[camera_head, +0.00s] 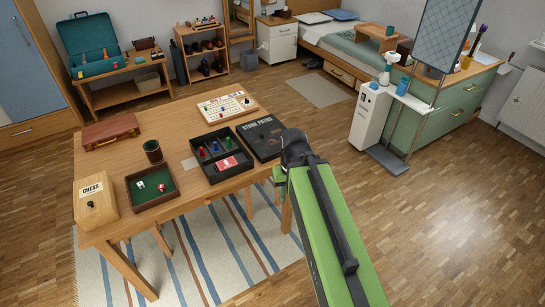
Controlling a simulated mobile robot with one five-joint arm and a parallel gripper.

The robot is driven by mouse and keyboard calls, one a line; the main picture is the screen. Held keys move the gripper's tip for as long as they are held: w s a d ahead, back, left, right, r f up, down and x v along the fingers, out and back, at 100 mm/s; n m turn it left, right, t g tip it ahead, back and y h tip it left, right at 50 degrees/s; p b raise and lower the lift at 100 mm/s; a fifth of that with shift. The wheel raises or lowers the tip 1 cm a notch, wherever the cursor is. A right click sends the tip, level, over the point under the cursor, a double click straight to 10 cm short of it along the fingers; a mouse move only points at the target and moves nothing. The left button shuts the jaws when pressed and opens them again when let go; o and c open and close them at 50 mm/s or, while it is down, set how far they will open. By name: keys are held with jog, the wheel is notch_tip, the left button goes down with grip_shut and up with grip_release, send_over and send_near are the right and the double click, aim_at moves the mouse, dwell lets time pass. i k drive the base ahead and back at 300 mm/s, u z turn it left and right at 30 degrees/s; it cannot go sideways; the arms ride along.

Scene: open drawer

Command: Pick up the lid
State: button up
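The black lid (258,135) marked "STONE PATHS" lies on the wooden table at its right side. It sits right beside the open black game box (213,171), which holds coloured pawns and a red card pack. I cannot tell whether lid and box touch. My green arm reaches up from the lower right, and its dark end covers part of the lid's right side in this view. My gripper (280,174) shows only as a small green part at the arm's end, just below the lid in the picture. Its fingertips are mostly hidden, so its opening is unclear.
On the table (190,204) are a dice tray (130,196), a dice cup (153,151), a chess box (95,202), a brown case (110,131) and a white game board (226,107). A white stand (370,117) is right of the table.

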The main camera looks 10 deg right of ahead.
aim_at(261, 135)
jog(key=u, duration=0.8)
jog(key=i, duration=1.55)
jog(key=u, duration=0.5)
